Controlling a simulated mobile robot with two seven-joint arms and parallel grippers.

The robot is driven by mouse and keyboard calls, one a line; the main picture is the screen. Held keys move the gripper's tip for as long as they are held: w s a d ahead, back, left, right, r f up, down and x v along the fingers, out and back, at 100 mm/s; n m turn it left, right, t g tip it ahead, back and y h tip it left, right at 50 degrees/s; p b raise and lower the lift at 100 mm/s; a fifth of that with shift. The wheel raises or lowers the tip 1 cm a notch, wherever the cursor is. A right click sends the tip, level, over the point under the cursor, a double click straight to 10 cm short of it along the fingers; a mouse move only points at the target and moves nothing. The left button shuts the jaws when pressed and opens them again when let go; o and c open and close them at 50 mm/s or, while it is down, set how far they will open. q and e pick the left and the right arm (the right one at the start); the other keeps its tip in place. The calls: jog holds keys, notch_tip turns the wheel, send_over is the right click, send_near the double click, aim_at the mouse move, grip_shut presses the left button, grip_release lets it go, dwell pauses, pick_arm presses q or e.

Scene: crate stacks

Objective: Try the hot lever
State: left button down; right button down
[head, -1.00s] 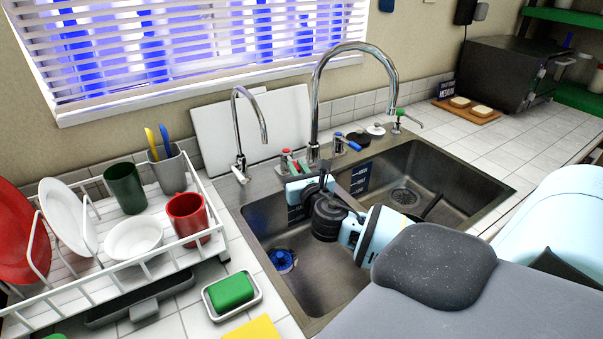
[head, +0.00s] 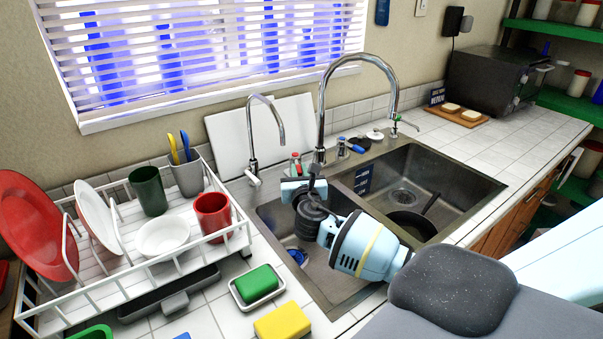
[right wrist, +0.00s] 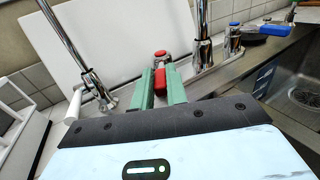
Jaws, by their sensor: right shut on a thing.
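The hot lever (right wrist: 159,80) is red and sits left of the tall chrome faucet (head: 322,110), under a red-topped knob (head: 295,156). In the right wrist view my right gripper (right wrist: 159,72) has its green fingers on both sides of the lever, shut on it. In the head view my right gripper (head: 297,174) reaches over the left sink basin to the lever, which its body largely hides. The blue lever (head: 355,147) is right of the faucet and free. I see no water running from the faucet. My left gripper is not in view.
A smaller chrome tap (head: 252,140) stands close on the left, before a white board (head: 228,140). A dish rack (head: 130,255) fills the left counter. A pan (head: 410,222) lies in the right basin. A green sponge (head: 258,283) sits in a dish at the front.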

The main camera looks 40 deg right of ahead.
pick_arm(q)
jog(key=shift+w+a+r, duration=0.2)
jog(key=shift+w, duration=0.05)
pick_arm(e)
jog(key=shift+w+a+h, duration=0.1)
jog(key=shift+a+h, duration=0.15)
jog(key=shift+h, duration=0.05)
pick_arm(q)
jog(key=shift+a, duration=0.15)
pick_arm(e)
jog(key=shift+m, duration=0.3)
jog(key=c, duration=1.4)
grip_release()
jog(key=shift+g, duration=0.3)
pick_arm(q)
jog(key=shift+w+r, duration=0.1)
